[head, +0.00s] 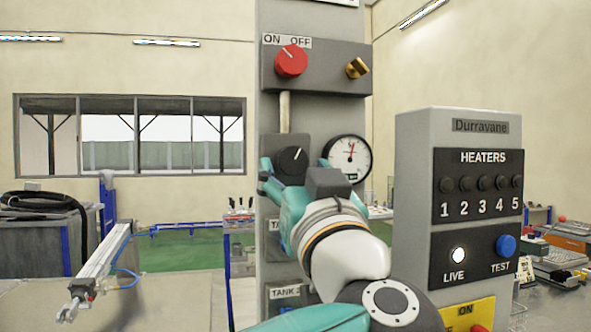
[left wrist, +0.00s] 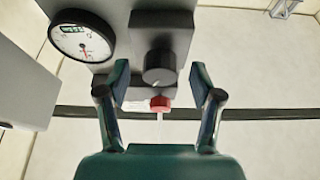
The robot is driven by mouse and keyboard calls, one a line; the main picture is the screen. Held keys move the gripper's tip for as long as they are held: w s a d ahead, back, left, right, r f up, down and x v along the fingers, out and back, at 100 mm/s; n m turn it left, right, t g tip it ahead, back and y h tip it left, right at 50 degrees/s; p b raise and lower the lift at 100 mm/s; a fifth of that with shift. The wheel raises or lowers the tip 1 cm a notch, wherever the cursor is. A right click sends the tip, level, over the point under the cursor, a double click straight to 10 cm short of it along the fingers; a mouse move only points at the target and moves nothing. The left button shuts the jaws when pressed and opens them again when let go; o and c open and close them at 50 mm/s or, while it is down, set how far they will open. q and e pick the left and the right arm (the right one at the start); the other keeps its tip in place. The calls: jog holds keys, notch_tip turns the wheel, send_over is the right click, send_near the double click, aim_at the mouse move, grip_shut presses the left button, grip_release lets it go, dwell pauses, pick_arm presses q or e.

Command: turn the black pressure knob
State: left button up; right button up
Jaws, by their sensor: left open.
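The black pressure knob (head: 292,160) sits on a grey block on the upright panel in the head view, with a white mark on its face. In the left wrist view the black knob (left wrist: 159,68) lies between and beyond the fingertips. My left gripper (head: 280,178) is in front of the panel at the knob, its front partly hidden by its own wrist. In the left wrist view its two fingers (left wrist: 160,82) are spread apart, one on each side of the knob, with gaps visible. My right gripper is not in view.
A round gauge (head: 348,157) is right of the knob. A red ON/OFF knob (head: 291,62) and brass fitting (head: 357,68) are above. A grey heater box (head: 455,130) stands close on the right. A pneumatic cylinder (head: 100,258) is at lower left.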

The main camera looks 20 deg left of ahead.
pick_arm(q)
jog(key=v, duration=1)
jog(key=shift+s+f, duration=0.15)
jog(key=shift+d, duration=0.1)
